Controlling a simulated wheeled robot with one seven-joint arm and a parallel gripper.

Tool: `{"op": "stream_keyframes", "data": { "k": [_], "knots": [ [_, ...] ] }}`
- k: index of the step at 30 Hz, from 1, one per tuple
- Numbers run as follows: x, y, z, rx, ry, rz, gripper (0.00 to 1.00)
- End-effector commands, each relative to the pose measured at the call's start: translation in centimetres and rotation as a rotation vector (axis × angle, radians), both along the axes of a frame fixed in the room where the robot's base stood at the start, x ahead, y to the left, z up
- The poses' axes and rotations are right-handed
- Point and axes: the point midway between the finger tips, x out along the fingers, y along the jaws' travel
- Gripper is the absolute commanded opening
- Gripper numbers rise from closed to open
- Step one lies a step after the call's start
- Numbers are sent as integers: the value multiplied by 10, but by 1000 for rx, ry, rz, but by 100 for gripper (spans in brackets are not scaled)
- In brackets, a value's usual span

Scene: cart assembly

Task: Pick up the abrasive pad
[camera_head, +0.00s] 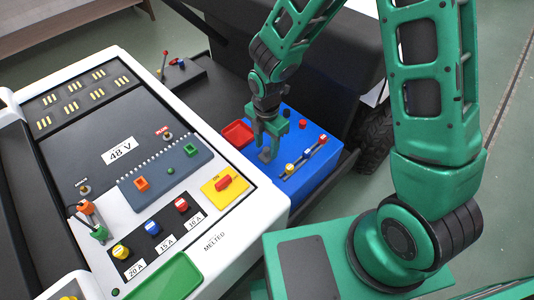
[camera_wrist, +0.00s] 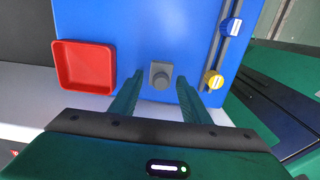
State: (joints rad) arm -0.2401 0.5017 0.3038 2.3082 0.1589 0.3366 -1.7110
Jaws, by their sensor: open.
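The abrasive pad appears to be the small grey block with a round knob (camera_wrist: 161,75) on the blue surface in the wrist view. In the head view a small grey piece (camera_head: 265,155) shows just below my gripper's fingers. My gripper (camera_wrist: 160,100) is open, with its two green fingers on either side of the grey block and apart from it in the picture. How high the fingertips are above the surface is hard to tell. In the head view my gripper (camera_head: 268,140) points down over the blue panel.
The blue panel (camera_head: 318,140) carries a red tray (camera_head: 238,133) to the left and a dark rail with blue, yellow and red fuses (camera_head: 306,153) to the right. The white console (camera_head: 240,222) with switches and a green tray (camera_head: 165,278) stands left of it.

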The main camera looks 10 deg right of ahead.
Motion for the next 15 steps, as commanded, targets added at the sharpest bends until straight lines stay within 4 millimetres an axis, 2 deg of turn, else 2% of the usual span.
{"op": "stream_keyframes", "data": {
  "k": [5,13,14,15],
  "knots": [
    [0,0,-15,-1,1,0,43],
    [0,0,-17,-1,-1,0,43],
    [0,0,-17,-1,-1,0,38],
    [0,0,-17,-1,-1,0,28]
  ]
}}
